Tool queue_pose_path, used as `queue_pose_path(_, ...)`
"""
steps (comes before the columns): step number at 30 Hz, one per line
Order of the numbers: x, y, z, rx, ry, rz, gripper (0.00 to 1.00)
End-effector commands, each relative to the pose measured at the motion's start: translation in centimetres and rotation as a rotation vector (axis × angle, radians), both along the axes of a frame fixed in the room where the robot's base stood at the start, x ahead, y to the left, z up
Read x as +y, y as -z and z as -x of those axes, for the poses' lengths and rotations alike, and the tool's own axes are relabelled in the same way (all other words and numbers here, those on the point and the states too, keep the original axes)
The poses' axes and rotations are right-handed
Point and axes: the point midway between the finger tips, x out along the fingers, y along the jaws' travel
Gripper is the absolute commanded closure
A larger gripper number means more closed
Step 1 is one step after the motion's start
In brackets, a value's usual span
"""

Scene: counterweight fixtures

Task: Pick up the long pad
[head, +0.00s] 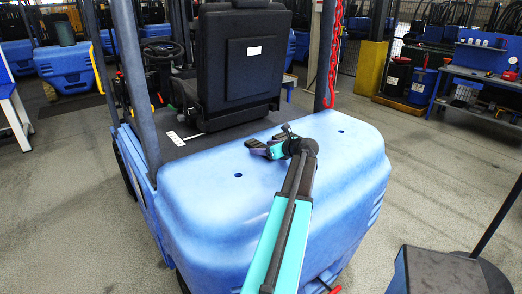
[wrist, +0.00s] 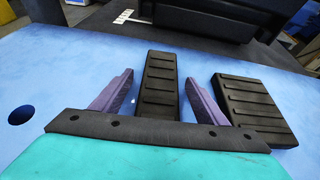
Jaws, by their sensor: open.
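Two black ribbed pads lie on the blue counterweight (head: 340,165) of the forklift. In the wrist view, the longer, narrower pad (wrist: 159,92), which looks like the long pad, runs away from my gripper (wrist: 160,76). Its near end is hidden behind the dark bar of my gripper. My gripper is open, with one purple finger on each side of this pad in the picture and blue surface showing in the gaps. Whether the fingers are down at pad height I cannot tell. The wider pad (wrist: 254,108) lies to the right, outside the right finger.
The black seat (head: 240,65) stands behind the counterweight, and a dark post with a red chain (head: 335,50) rises at its back right. Round holes (wrist: 21,114) mark the blue surface.

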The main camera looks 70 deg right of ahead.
Motion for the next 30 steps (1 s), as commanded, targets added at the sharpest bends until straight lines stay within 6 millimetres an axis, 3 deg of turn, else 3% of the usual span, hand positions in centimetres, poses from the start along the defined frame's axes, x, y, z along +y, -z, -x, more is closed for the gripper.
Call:
queue_pose_path(2, 0.0, 0.0, 0.0, 0.0, 0.0, 0.0, 0.34)
queue_pose_path(10, 0.0, 0.0, 0.1, 0.0, 0.0, 0.0, 0.8)
queue_pose_path(22, 0.0, -0.3, 0.1, 0.0, 0.001, 0.002, 0.81)
queue_pose_path(30, -0.1, -1.7, 0.1, 0.0, 0.001, 0.003, 0.81)
